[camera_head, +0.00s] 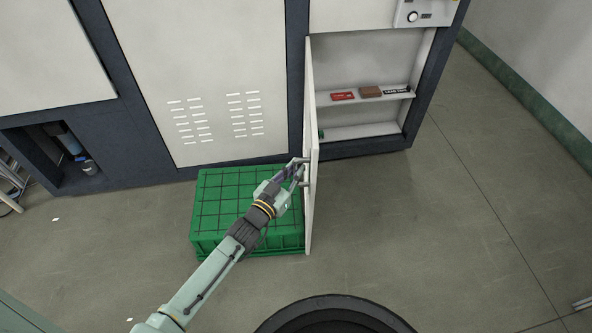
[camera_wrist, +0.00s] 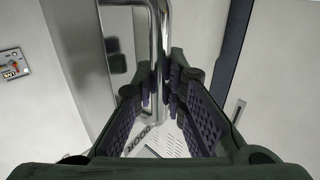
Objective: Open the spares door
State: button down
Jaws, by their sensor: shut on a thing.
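The spares door (camera_head: 310,215) is a pale panel seen nearly edge-on in the head view. It stands swung out from the cabinet, roughly square to its front, with the cabinet interior (camera_head: 365,60) showing on its right. My gripper (camera_head: 298,168) is shut on the metal door handle (camera_head: 306,175). In the wrist view the shiny bar handle (camera_wrist: 159,40) runs between the dark finger pads of my gripper (camera_wrist: 163,98). Part of the handle is hidden by the fingers.
A green crate (camera_head: 222,205) stands on the floor left of the door, close to it and under my arm. A shelf (camera_head: 330,101) inside holds a red item (camera_head: 343,96) and a brown block (camera_head: 370,91). Floor to the right is clear.

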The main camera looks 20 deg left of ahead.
jog(key=shift+a+r, duration=0.1)
jog(key=shift+r, duration=0.2)
jog(key=c, duration=1.9)
grip_release()
jog(key=o, duration=0.3)
jog(key=shift+f, duration=0.1)
